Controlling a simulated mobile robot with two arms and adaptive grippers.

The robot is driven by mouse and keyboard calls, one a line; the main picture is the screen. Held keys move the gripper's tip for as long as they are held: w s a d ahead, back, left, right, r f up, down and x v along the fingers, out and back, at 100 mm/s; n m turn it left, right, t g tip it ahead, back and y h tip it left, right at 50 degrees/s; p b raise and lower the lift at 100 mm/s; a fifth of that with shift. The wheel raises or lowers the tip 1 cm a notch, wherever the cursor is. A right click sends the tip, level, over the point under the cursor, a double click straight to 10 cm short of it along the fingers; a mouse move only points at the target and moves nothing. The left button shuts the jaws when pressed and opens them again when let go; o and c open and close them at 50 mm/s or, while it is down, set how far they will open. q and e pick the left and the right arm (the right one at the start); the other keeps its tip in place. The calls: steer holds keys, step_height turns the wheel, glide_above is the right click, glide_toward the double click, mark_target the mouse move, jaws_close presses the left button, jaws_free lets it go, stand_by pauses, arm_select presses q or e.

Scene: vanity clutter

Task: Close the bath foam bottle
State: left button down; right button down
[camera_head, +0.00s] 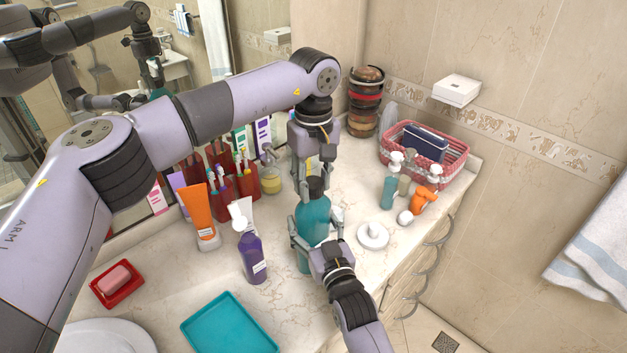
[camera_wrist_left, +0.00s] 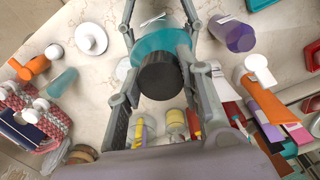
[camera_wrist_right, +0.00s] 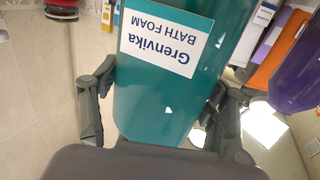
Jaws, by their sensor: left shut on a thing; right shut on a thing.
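The bath foam bottle (camera_head: 313,218) is teal and stands upright near the counter's front edge. Its white label reads "Grenvika BATH FOAM" in the right wrist view (camera_wrist_right: 160,45). A black cap (camera_wrist_left: 160,76) is at the bottle's top; it also shows in the head view (camera_head: 316,184). My left gripper (camera_head: 312,183) comes down from above and is shut on the cap, with a finger on each side. My right gripper (camera_head: 316,232) is shut on the bottle's body from the front. The joint between cap and neck is hidden, so I cannot tell how the cap is seated.
A white round item (camera_head: 373,236), a teal pump bottle (camera_head: 391,182) and a red basket (camera_head: 462,165) are to the right. A teal tray (camera_head: 229,325) lies at the front.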

arm_select(q)
steer(key=c, duration=1.1)
jaws_free()
steer(key=shift+r, duration=2.25)
steer(key=shift+c, duration=0.3)
steer(key=n, duration=0.3)
steer(key=r+n, duration=0.1)
steer(key=n, duration=0.6)
steer(key=r+n, duration=0.1)
steer(key=n, duration=0.8)
steer(key=shift+r+n, duration=0.3)
steer(key=shift+r, duration=0.05)
steer(key=n, duration=0.6)
steer(key=shift+r, duration=0.4)
